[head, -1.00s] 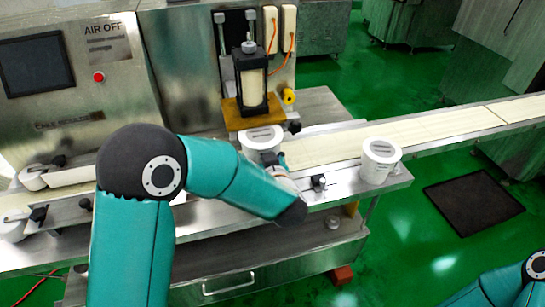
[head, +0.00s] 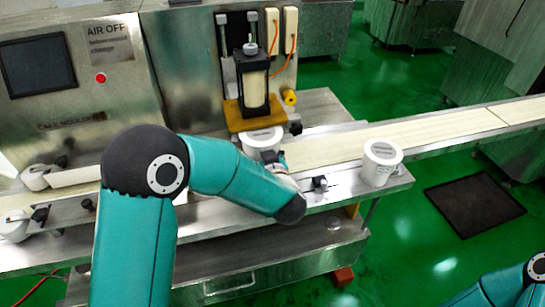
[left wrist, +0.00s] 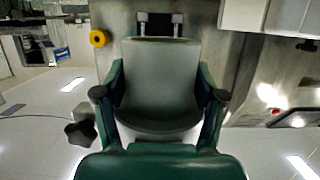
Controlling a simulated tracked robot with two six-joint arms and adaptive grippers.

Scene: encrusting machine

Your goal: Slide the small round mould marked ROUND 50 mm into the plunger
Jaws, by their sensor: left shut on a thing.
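A white round mould (head: 262,139) with a dark label on its lid stands just in front of and below the plunger (head: 253,90), a black frame around a cream block above an orange-yellow plate (head: 236,118). The label is too small to read. My left gripper (head: 281,160) is shut on this mould from the front right, its fingertips mostly hidden in the head view. The left wrist view shows the mould (left wrist: 160,85) upright between both fingers. Whether it is fully under the plunger cannot be told. My right gripper is out of view; only part of that arm shows.
Another white mould (head: 381,162) stands at the right end of the steel ledge. More white round pieces (head: 38,177) are at the far left. A cream conveyor (head: 420,132) runs off to the right. Small black knobs (head: 320,183) and a yellow knob (head: 290,97) stick out near the plunger.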

